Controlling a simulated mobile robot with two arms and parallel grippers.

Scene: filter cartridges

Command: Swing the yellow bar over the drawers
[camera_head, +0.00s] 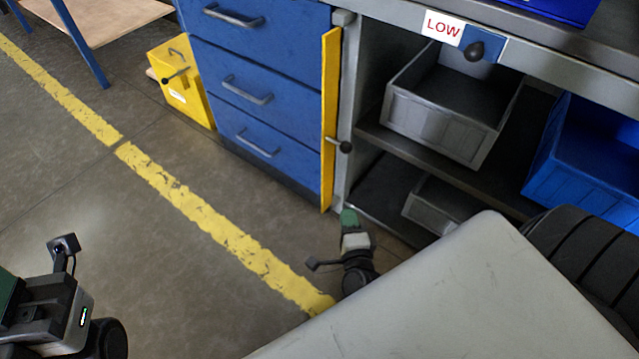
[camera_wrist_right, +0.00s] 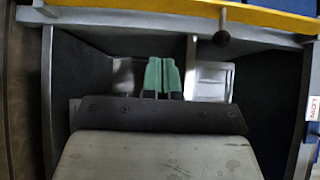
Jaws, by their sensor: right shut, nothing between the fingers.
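The yellow bar (camera_head: 330,120) stands upright along the right edge of the blue drawers (camera_head: 243,90), beside the grey cabinet post, not across the drawer fronts. A black knob (camera_head: 345,147) sticks out from it. In the right wrist view the bar (camera_wrist_right: 150,13) runs across the top with its knob (camera_wrist_right: 221,38). My right gripper (camera_head: 349,217) is low, near the bar's bottom end. Its green fingertips (camera_wrist_right: 162,76) are together and empty, apart from the bar and knob.
Right of the post is an open shelf with grey bins (camera_head: 440,125) and a blue bin (camera_head: 590,150). A LOW label (camera_head: 442,27) and black knob sit on its top edge. A yellow box (camera_head: 180,85) stands left of the drawers. The floor before the drawers is clear.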

